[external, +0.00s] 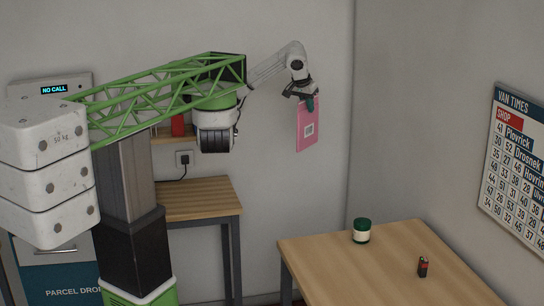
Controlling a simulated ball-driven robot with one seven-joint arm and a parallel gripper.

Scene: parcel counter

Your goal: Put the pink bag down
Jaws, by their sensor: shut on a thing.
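The pink bag (308,130) is a flat pink pouch with a pale square code label on its front. It hangs upright in the air, above and to the left of the jar on the right-hand table. My gripper (309,101) is shut on the bag's top edge, and the fingers cover part of that edge. The bag looks well clear of any table top.
The right-hand wooden table (330,261) holds a green-lidded jar (361,231) and a small dark red-and-black item (423,267), with bare wood around them. A smaller wooden table (208,196) stands against the back wall. A shelf with a red item (178,125) is above it.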

